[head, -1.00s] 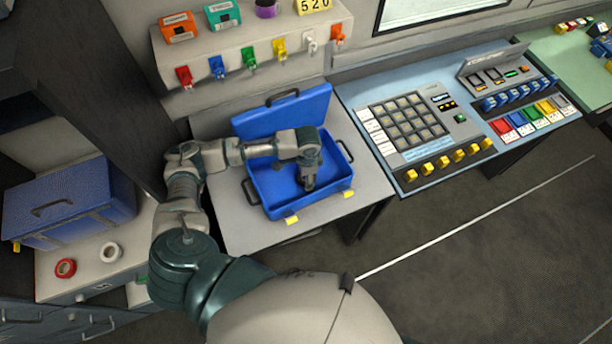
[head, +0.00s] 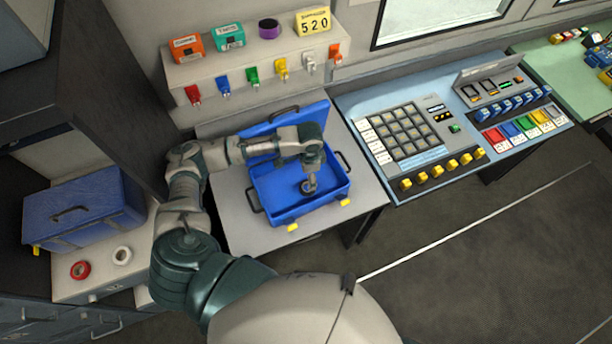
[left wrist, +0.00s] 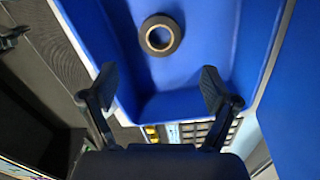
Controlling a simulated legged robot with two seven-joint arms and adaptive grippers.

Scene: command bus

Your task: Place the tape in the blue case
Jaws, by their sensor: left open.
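The black tape roll (left wrist: 177,36) lies flat on the floor of the open blue case (left wrist: 235,45), with blue around it in the left wrist view. In the head view the tape shows as a dark ring (head: 307,192) in the case (head: 283,214), whose lid is tilted back. My left gripper (left wrist: 158,88) is open and empty, its two fingers apart and clear of the tape. In the head view the left gripper (head: 309,178) hangs over the inside of the case, just above the tape. My right gripper is not in view.
The case stands on a grey table (head: 232,205) beside a console (head: 405,135). A red tape (head: 80,270) and a white tape (head: 122,255) lie on the left counter near a closed blue toolbox (head: 85,210). A shelf (head: 250,65) with hanging keys is behind.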

